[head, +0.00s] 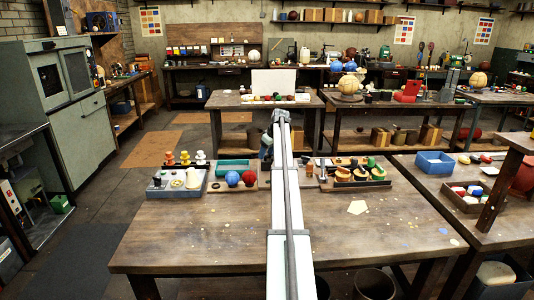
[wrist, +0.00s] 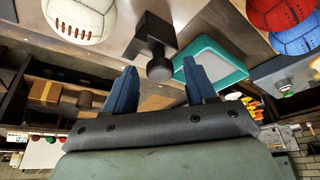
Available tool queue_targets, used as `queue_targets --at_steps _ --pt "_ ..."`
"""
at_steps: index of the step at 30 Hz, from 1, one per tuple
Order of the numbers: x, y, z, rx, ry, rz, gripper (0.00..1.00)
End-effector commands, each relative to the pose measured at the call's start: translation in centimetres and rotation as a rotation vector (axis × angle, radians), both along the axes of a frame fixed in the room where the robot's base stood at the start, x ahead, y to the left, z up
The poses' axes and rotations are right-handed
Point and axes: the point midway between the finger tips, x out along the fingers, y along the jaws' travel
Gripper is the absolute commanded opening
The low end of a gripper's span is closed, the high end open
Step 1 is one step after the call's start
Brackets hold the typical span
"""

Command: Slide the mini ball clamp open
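In the wrist view, a small dark clamp (wrist: 148,32) with a square block and a round knob (wrist: 159,69) lies on the wooden surface. I take it to be the mini ball clamp. My gripper (wrist: 161,76) has its two blue fingers spread apart, with nothing held between them. The knob shows between the fingertips in the picture; I see no contact, and cannot tell the distance. A white stitched ball (wrist: 80,18) lies to the left of the clamp. In the head view, the clamp and my fingertips are hidden behind my own arm.
A teal tray (wrist: 214,62) lies right of the clamp in the wrist view, close to one finger. A red ball (head: 248,177) and a blue ball (head: 232,179) sit near it. A dark rack (head: 362,184) stands farther right. The workbench's front (head: 190,240) is largely clear.

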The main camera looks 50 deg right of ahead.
Motion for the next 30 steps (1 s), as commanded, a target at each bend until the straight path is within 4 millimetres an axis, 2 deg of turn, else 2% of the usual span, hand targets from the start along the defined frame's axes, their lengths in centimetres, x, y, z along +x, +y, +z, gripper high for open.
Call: queue_targets --at_steps 8,13,30 --pt "0.0 0.0 0.1 0.0 0.0 0.0 0.57" --pt "-0.5 0.0 1.3 -0.001 -0.001 0.0 0.57" --pt "-4.4 0.0 10.7 -0.002 -0.001 -0.001 0.57"
